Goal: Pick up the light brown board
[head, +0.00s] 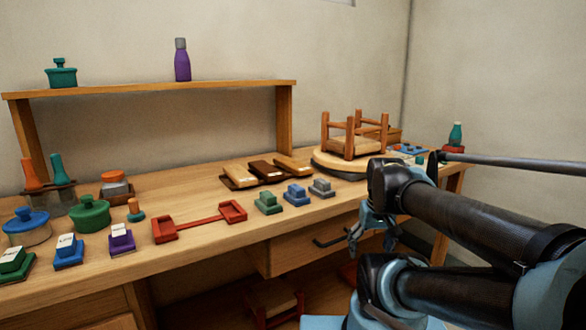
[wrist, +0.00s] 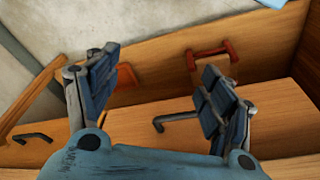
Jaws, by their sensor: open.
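Three boards lie side by side on a dark tray on the bench in the head view. The left board (head: 240,176) is tan, the middle one (head: 266,170) is dark brown, and the right one (head: 293,165) is a warmer light brown. I cannot tell for sure which of the two lighter ones is the light brown board. My gripper (head: 372,238) is open and empty, low in front of the bench and right of the boards. In the wrist view my gripper (wrist: 157,68) has its two fingers wide apart, with no board between them.
Small green (head: 268,202), blue (head: 297,194) and grey (head: 321,187) blocks stand in front of the boards. A red double-ended holder (head: 200,222) lies to the left. A small stool (head: 352,145) stands on a round base to the right. A drawer handle (head: 333,240) sticks out below the bench top.

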